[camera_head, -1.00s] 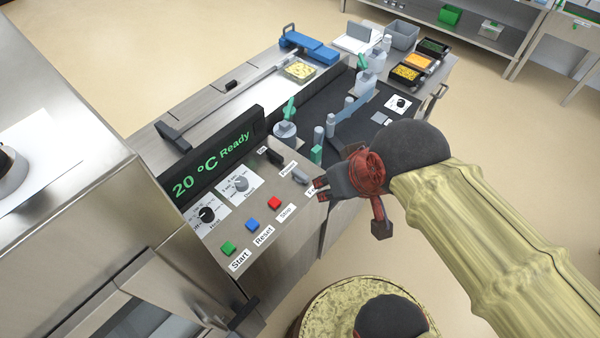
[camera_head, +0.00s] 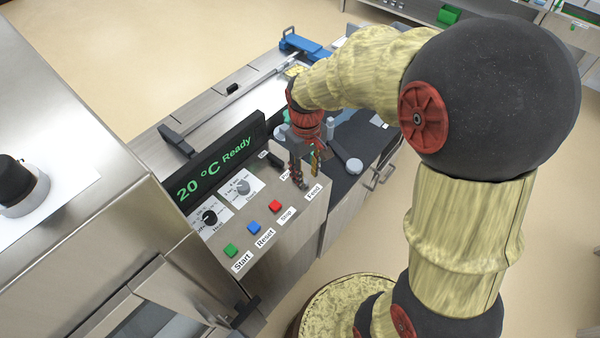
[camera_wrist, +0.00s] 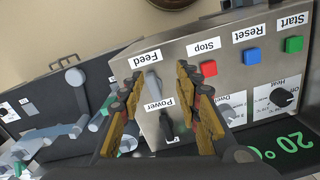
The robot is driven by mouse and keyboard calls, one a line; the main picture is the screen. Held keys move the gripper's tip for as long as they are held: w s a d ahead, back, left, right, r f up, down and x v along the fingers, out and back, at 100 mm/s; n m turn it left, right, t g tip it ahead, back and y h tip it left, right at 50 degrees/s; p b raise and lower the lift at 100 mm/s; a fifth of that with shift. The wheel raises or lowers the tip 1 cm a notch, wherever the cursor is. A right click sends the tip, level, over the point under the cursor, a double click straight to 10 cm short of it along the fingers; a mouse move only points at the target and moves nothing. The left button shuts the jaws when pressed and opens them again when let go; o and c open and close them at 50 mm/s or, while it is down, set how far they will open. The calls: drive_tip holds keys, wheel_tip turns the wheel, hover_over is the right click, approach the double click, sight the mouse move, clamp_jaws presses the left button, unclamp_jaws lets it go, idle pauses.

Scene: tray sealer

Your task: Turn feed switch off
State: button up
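The feed switch (camera_wrist: 152,82) is a grey lever below the "Feed" label (camera_wrist: 144,58) on the metal control panel (camera_wrist: 190,68). In the wrist view it shows between the fingertips of my gripper (camera_wrist: 160,72), with a gap to either side; contact cannot be told. My gripper is open and points down over the panel's right end in the head view (camera_head: 304,180). There it hides the feed switch, while the "Feed" label (camera_head: 314,191) shows beside it. The black power switch (camera_wrist: 167,126) lies between the fingers, nearer the palm.
Red stop (camera_head: 275,206), blue reset (camera_head: 253,228) and green start (camera_head: 230,250) buttons stand near the panel's front edge. Two dials sit behind them. The raised display (camera_head: 220,160) reads "20 °C Ready".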

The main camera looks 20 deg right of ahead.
drive_tip(key=shift+n, duration=0.9)
drive_tip(key=w, duration=0.5)
drive_tip(key=shift+f, duration=0.35)
drive_tip(key=shift+w+r+n+t, duration=0.15)
drive_tip(key=shift+n+t, duration=0.15)
drive_tip(key=shift+n, duration=0.1)
drive_tip(key=shift+s, duration=0.2)
drive_tip(key=shift+f, duration=0.25)
drive_tip(key=shift+f+b, duration=0.7)
drive_tip(key=shift+f, duration=2.9)
drive_tip(key=shift+c, duration=0.8)
clamp_jaws()
